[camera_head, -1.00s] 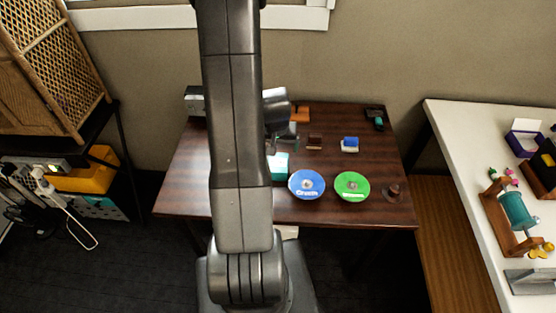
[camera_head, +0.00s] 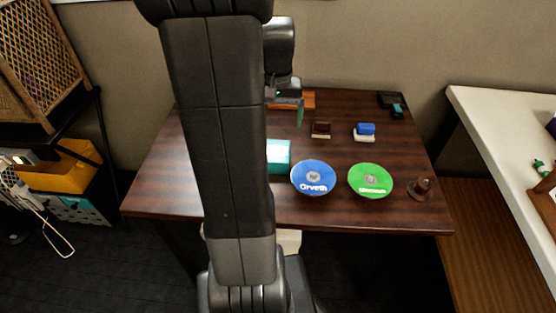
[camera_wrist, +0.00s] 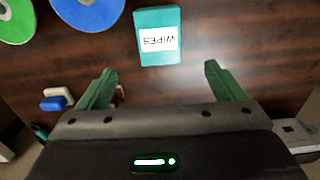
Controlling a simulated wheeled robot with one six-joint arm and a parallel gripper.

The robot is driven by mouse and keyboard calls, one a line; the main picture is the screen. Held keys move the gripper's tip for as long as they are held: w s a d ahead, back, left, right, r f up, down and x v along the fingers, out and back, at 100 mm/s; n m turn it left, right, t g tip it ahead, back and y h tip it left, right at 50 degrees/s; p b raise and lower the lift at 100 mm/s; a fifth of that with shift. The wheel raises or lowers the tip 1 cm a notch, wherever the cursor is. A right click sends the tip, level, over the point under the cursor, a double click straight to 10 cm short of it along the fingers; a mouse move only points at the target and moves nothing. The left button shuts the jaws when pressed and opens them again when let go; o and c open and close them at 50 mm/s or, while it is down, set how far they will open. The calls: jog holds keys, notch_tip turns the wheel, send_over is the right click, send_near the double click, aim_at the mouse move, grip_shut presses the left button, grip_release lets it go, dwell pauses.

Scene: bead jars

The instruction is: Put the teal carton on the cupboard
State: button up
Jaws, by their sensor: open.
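The teal carton (camera_head: 278,155) lies on the dark wooden table, its left part hidden behind my arm in the head view. In the wrist view the carton (camera_wrist: 158,18) shows a white label reading WIPES, just beyond the fingertips. My gripper (camera_head: 290,108) is above the table, farther back than the carton. In the wrist view its green fingers (camera_wrist: 160,70) are spread wide with nothing between them. A wicker lattice cabinet (camera_head: 38,65), which looks like the cupboard, stands on a black shelf unit at the far left.
A blue disc (camera_head: 314,184) and a green disc (camera_head: 370,188) lie right of the carton. A brown knob-like object (camera_head: 422,188) and a blue-and-white block (camera_head: 364,132) are farther right. A yellow bin (camera_head: 62,168) sits below the cabinet. A white bench (camera_head: 500,125) stands right.

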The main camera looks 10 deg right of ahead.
aim_at(278, 150)
notch_tip(278, 150, down, 8)
jog(key=shift+r+b, duration=0.1)
jog(key=shift+b, duration=0.4)
jog(key=f, duration=0.5)
jog(key=shift+s+f+b, duration=0.1)
jog(key=shift+s+b, duration=0.25)
jog(key=c, duration=1.2)
